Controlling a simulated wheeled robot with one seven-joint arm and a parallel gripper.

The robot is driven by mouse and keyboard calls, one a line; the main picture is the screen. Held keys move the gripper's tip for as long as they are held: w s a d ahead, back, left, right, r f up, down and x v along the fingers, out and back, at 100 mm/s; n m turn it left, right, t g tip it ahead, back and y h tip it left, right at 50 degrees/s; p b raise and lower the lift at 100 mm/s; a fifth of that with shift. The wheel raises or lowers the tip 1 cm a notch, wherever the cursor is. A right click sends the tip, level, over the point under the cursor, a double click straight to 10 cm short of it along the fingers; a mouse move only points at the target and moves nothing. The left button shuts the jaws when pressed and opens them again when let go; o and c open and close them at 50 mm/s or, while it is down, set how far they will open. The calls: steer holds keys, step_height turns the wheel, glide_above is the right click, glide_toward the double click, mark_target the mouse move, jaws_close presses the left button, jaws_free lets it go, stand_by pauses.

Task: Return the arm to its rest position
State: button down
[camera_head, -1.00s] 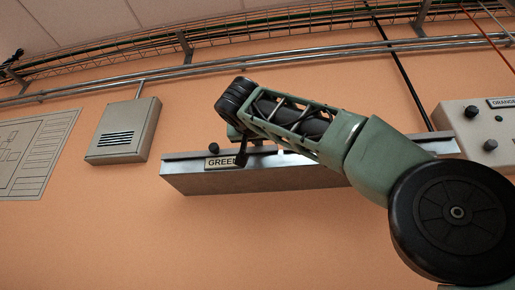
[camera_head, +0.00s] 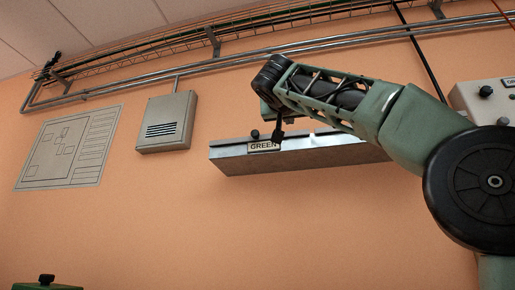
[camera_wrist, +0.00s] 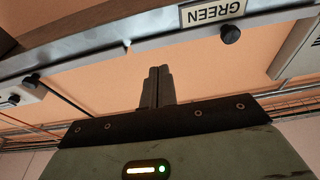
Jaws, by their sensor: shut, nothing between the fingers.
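My arm, green with a black wrist, reaches in from the right in the head view and crosses in front of a metal tray-like shelf (camera_head: 320,155) labelled GREEN.
A black knob (camera_wrist: 230,34) sits beside the label. A grey vented box (camera_head: 167,122) and a printed panel (camera_head: 68,148) are on the wall to the left. A control box (camera_head: 480,98) is at right. Pipes (camera_head: 225,64) run above. The wall below the shelf is bare.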

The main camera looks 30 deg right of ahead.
steer(key=shift+s, duration=0.1)
steer(key=w+a+f+n+y, duration=0.5)
steer(key=a+f, duration=0.2)
steer(key=f, duration=0.4)
steer(key=w+a+f+n+y, duration=0.45)
steer(key=a+f, duration=0.25)
steer(key=f, duration=0.4)
steer(key=s+a+f+n+g+y, duration=0.1)
steer(key=a+f+n+g+y, duration=0.3)
steer(key=f, duration=0.7)
steer(key=s+a+f+g, duration=0.1)
steer(key=s+a+f, duration=0.1)
steer(key=a+f, duration=0.65)
steer(key=s+f+n+g+y, duration=0.1)
steer(key=s+f+g, duration=0.2)
steer(key=s+f, duration=0.6)
steer(key=s+f+n+g+y, duration=0.1)
steer(key=s+f+n+g, duration=0.2)
steer(key=f, duration=1)
steer(key=s+d+f+g, duration=0.2)
steer(key=s+f, duration=0.4)
steer(key=s, duration=0.2)
steer(key=s+d+f+g, duration=0.1)
steer(key=s+f+g, duration=0.1)
steer(key=s+f, duration=0.55)
step_height(320, 180, up, 25)
steer(key=p, duration=2.2)
steer(key=shift+s+a+m+p, duration=0.15)
steer(key=shift+s+m+p, duration=0.05)
steer(key=shift+m+p, duration=0.25)
